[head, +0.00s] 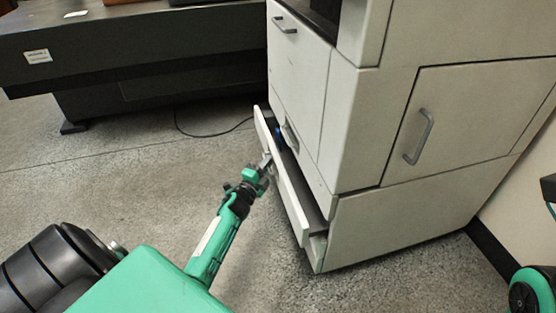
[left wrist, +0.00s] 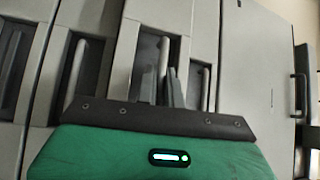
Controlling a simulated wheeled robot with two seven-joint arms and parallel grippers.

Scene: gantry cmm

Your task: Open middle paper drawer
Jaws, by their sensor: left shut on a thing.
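The light grey printer-like machine (head: 355,130) stands at the right in the head view. A low paper drawer (head: 292,198) sticks out from its front, with a dark gap behind its front panel. My left gripper (head: 266,161) is at this drawer's front, shut on its handle. In the left wrist view the fingers (left wrist: 161,88) close around the upright-looking handle (left wrist: 165,52) of the protruding drawer front (left wrist: 148,28). Other drawer fronts with recessed handles lie on both sides of it. The inside of the drawer is mostly hidden. My right gripper is not in view.
A cabinet door with a handle (head: 418,137) is on the machine's side, shut. A dark heavy bench (head: 160,50) stands at the back left, with a black cable (head: 205,134) on the floor. The speckled floor (head: 120,185) before the drawer is clear apart from my arm.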

